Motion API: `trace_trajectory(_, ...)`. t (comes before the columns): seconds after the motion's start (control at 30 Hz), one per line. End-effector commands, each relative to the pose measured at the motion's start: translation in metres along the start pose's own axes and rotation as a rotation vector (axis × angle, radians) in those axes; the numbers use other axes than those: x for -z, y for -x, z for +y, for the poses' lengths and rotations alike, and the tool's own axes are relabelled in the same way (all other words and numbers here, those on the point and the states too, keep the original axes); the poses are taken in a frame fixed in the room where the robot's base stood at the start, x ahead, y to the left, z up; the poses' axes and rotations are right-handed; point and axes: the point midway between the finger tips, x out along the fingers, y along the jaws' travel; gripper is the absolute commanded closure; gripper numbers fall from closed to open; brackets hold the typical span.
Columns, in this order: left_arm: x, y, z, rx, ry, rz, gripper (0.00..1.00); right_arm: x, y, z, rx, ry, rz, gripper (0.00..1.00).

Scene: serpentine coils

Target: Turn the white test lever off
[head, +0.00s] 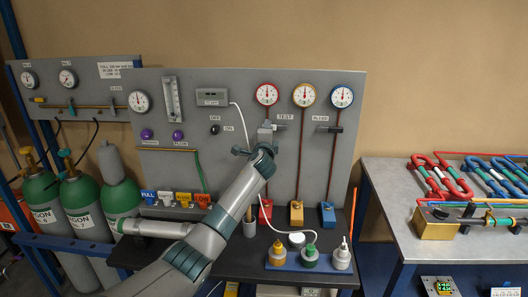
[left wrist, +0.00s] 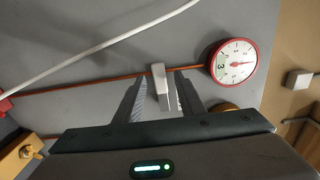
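The white test lever (left wrist: 160,82) sits on a thin copper pipe just below the red-rimmed gauge. It shows as a pale block in the left wrist view. In the head view its light end (head: 266,131) is partly hidden by my left gripper, left of the TEST label (head: 285,117). My left gripper (head: 256,149) is at the panel. In the left wrist view its fingers (left wrist: 157,100) are apart, one on each side of the lever. I cannot tell whether either finger touches it. My right gripper is not in view.
Red (head: 267,94), tan (head: 304,95) and blue (head: 342,96) gauges line the panel (head: 235,165). A dark lever (head: 329,129) sits under the blue gauge. A white hose (left wrist: 100,48) runs close by. Bottles stand in a blue tray (head: 320,267) below. Green cylinders (head: 85,205) stand left.

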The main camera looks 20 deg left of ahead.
Motion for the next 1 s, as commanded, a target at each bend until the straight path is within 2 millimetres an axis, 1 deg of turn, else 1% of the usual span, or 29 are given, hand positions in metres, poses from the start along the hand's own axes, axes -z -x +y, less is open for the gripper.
trace_trajectory(0.47, 0.001, 0.058, 0.002, 0.001, 0.001, 0.003, 0.64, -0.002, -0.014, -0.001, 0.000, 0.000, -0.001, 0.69)
trace_trajectory(1.0, 0.001, 0.135, 0.002, 0.000, 0.000, 0.003, 0.64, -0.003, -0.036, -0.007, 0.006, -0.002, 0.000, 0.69)
